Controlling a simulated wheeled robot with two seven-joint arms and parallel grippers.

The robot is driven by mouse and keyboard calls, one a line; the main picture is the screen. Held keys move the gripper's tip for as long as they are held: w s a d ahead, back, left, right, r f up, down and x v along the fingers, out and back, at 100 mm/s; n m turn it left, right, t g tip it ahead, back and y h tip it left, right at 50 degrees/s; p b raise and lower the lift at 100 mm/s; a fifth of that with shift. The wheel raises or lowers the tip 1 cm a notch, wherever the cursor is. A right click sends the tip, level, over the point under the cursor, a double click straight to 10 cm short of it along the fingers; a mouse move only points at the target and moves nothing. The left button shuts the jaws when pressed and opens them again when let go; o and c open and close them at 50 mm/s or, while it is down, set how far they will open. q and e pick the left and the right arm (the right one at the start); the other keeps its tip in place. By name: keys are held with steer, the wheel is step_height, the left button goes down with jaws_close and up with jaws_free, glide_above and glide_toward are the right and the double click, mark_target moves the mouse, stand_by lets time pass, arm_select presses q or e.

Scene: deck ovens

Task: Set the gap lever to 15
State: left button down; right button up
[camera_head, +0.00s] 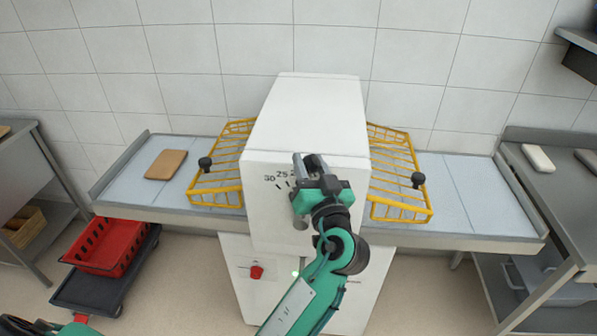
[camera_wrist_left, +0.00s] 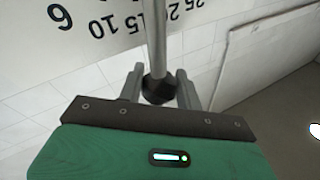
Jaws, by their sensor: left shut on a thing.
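The white machine (camera_head: 305,115) stands in the middle, with a number scale on its front; 30 and 25 show left of my gripper. My left gripper (camera_head: 308,162) is at this front face and hides much of the scale and the lever. In the left wrist view, the gap lever (camera_wrist_left: 156,40) is a grey rod with a black knob (camera_wrist_left: 158,88). The knob sits between the fingers of my left gripper (camera_wrist_left: 160,90), which is shut on it. The rod crosses the scale close to the 15; the exact reading is hard to tell. My right gripper is not in view.
Yellow wire guards (camera_head: 222,170) (camera_head: 400,172) flank the machine above the side belts. A brown board (camera_head: 166,164) lies on the left belt. A red knob (camera_head: 257,272) is on the lower front. A red crate (camera_head: 112,246) stands on a dark cart at the left.

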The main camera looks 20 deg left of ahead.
arm_select(q)
steer(key=shift+d, duration=0.3)
steer(key=c, duration=1)
jaws_free()
steer(key=shift+o, duration=0.2)
steer(key=shift+w+f, duration=0.1)
